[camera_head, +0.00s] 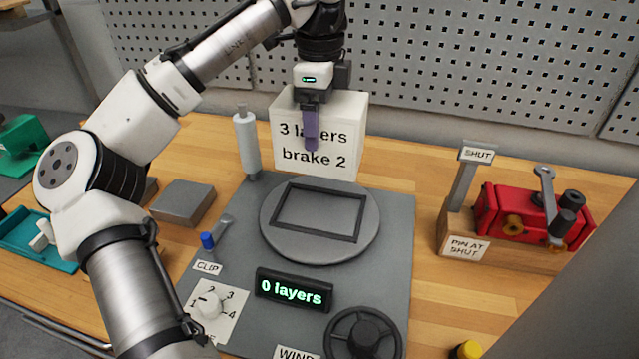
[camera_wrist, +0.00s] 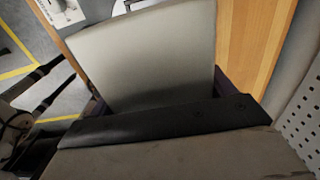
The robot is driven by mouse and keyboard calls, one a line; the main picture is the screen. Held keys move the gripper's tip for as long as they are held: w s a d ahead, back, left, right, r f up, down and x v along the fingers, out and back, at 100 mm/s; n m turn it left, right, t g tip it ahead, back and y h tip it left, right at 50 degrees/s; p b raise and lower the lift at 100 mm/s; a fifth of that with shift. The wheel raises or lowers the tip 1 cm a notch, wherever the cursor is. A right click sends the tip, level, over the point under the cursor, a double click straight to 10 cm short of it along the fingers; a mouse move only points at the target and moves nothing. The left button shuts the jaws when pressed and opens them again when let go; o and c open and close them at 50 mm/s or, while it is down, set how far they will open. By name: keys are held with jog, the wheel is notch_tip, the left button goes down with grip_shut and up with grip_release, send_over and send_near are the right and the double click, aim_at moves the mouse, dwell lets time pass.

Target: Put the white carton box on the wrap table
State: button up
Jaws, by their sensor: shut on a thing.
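The white carton box (camera_head: 347,116) carries the print "3 layers brake 2" and is upright behind the round wrap table in the head view. My gripper (camera_head: 311,128) is shut on the box from above, with one purple finger down its front face. The box's pale top (camera_wrist: 148,55) fills the middle of the wrist view, between the jaws. I cannot tell whether the box's base touches the bench. The wrap table (camera_head: 278,246) is a grey disc with a dark rectangular frame on it, and nothing else lies on it.
A pale cylinder (camera_head: 246,142) stands just left of the box. A display (camera_head: 293,290) reads "0 layers", with a dial (camera_head: 208,304) and handwheel (camera_head: 362,338) nearby. A red valve actuator (camera_head: 518,218) sits at right. A perforated wall (camera_head: 430,60) rises behind.

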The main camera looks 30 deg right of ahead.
notch_tip(320, 180, down, 13)
jog(key=shift+f+p, duration=0.1)
jog(key=shift+p, duration=0.25)
jog(key=shift+f, duration=0.15)
jog(key=o, duration=1.2)
jog(key=shift+o, duration=0.2)
notch_tip(320, 180, up, 12)
jog(key=shift+r+b, duration=0.2)
jog(key=shift+b, duration=0.1)
